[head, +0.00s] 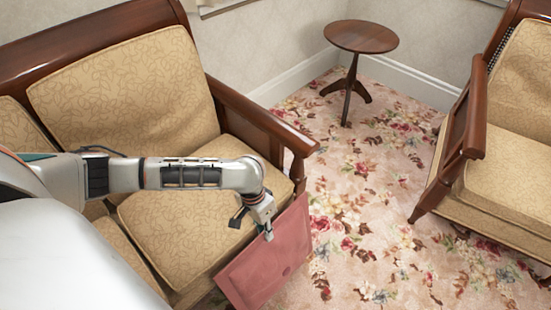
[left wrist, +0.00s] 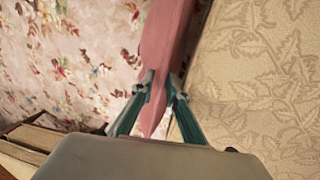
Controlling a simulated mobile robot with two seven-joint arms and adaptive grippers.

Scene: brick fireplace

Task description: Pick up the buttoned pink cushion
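The pink cushion (head: 268,262) is at the front edge of the sofa, tilted, with a small button-like mark on its face. My left gripper (head: 267,230) reaches over the sofa seat to the cushion's upper edge. In the left wrist view, the two teal fingers of my left gripper (left wrist: 163,83) are on either side of the narrow edge of the pink cushion (left wrist: 165,40) and appear to pinch it. Whether the cushion's lower edge touches anything is not clear. My right gripper is not in view.
The tan sofa (head: 125,85) with wooden arms lies under and behind my left arm. A round wooden side table (head: 361,37) stands at the back. A matching armchair (head: 510,165) is at the right. The flowered carpet (head: 370,215) between them is clear.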

